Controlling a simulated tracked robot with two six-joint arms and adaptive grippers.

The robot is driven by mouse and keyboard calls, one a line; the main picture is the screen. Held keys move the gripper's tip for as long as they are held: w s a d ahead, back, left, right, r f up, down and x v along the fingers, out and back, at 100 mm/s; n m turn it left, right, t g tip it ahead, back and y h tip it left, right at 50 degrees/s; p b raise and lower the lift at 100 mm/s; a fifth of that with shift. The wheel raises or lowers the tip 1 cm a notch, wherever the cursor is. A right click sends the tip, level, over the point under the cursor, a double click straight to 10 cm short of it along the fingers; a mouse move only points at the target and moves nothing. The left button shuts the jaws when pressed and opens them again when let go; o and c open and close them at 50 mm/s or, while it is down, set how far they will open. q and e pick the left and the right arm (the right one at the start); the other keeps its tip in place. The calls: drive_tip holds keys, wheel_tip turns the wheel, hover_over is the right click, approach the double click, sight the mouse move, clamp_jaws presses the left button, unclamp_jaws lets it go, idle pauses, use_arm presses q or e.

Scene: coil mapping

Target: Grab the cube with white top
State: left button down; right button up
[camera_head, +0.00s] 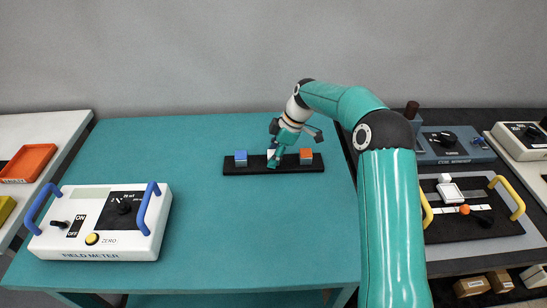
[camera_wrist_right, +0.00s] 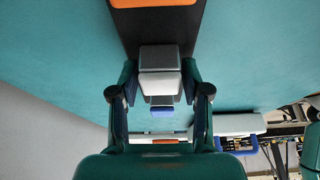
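The cube with the white top (camera_head: 271,154) stands in the middle of a black tray (camera_head: 233,171) on the teal table, partly hidden by my right gripper (camera_head: 279,157) in the head view. In the right wrist view the white-topped cube (camera_wrist_right: 160,82) lies between the two fingertips of my right gripper (camera_wrist_right: 160,88). The fingers stand one on each side of it and look open, with narrow gaps; firm contact does not show. My left gripper is not in view.
A blue-topped cube (camera_head: 241,158) and an orange-topped cube (camera_head: 306,156) stand on the tray, left and right of the white one. A white field meter (camera_head: 100,222) with blue handles sits at the table's left. The table's front middle is clear.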

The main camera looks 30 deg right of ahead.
clamp_jaws()
drive_tip(key=shift+r, duration=0.15)
